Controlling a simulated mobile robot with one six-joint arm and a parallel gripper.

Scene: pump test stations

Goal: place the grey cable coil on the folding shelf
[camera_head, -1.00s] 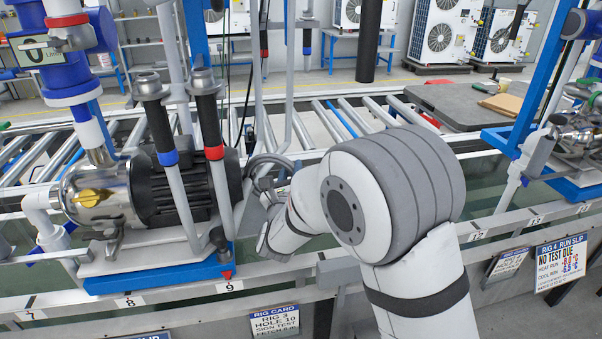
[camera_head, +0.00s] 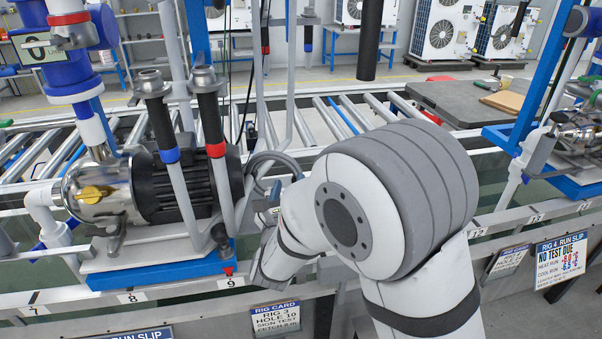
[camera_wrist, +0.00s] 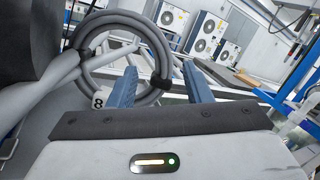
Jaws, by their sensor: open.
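The grey cable coil (camera_head: 272,162) hangs beside the right end of the black pump motor. In the wrist view the coil (camera_wrist: 88,42) is a thick ring with dark ties, upper left. My gripper (camera_wrist: 163,76) is open, with two blue fingers. The coil's right side, with a dark tie, shows between the fingers, and the left finger overlaps the inside of the ring. I cannot tell whether either finger touches it. In the head view my arm hides most of the gripper. I cannot identify the folding shelf for certain in either view.
The pump motor (camera_head: 185,190) sits on a blue-edged base left of my arm, with upright pipes close by. A roller conveyor (camera_head: 330,125) runs behind. A dark worktop (camera_head: 450,100) at right holds a brown flat piece. A rig card (camera_head: 275,318) hangs below the rail.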

